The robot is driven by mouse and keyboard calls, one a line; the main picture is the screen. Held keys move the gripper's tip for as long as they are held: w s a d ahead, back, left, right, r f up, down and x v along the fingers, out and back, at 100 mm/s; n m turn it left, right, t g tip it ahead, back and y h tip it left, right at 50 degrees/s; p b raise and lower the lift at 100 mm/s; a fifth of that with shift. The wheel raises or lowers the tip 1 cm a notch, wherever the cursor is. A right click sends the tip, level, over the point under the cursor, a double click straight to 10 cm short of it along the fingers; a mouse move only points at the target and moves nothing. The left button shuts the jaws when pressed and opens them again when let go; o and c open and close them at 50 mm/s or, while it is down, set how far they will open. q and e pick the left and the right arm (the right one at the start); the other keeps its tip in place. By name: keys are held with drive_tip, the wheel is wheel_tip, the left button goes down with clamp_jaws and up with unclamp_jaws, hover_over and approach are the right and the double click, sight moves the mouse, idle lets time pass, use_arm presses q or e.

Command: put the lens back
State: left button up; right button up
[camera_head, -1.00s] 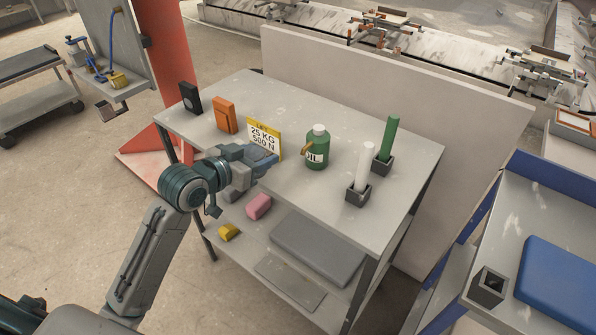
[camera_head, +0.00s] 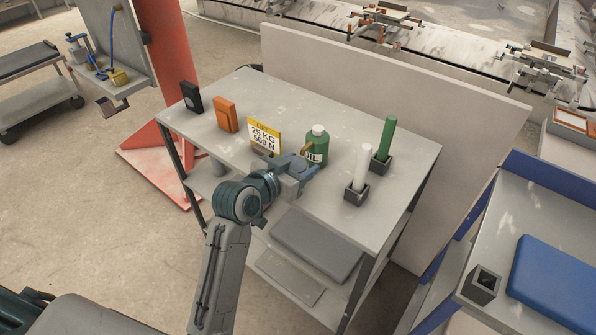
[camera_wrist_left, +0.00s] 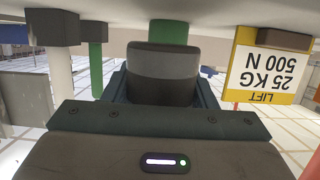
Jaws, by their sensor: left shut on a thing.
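My left gripper (camera_head: 300,172) is over the front part of the grey bench top (camera_head: 262,95), just in front of the green oil bottle (camera_head: 317,147). In the left wrist view it is shut on a dark grey rounded thing (camera_wrist_left: 163,72) with a lighter band. This may be the lens; I cannot tell for sure. In the head view the jaws mostly hide it. I cannot tell whether it touches the bench top. The yellow and white lift sign (camera_head: 264,134) stands left of the bottle. My right gripper is not in view.
A black block (camera_head: 192,98) and an orange block (camera_head: 227,116) stand at the bench's left end. A white rod (camera_head: 362,160) and a green rod (camera_head: 387,138) stand upright in dark holders to the right. A panel (camera_head: 400,120) rises behind. A blue-edged cart is at right.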

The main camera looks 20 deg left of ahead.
use_arm(q)
wheel_tip(320, 180, down, 2)
drive_tip(key=shift+f, duration=0.15)
drive_tip(key=shift+s+f, duration=0.1)
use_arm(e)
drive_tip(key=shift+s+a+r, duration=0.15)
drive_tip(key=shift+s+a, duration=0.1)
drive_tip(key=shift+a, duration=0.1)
use_arm(q)
drive_tip(key=shift+f, duration=0.1)
drive_tip(key=o, duration=1.1)
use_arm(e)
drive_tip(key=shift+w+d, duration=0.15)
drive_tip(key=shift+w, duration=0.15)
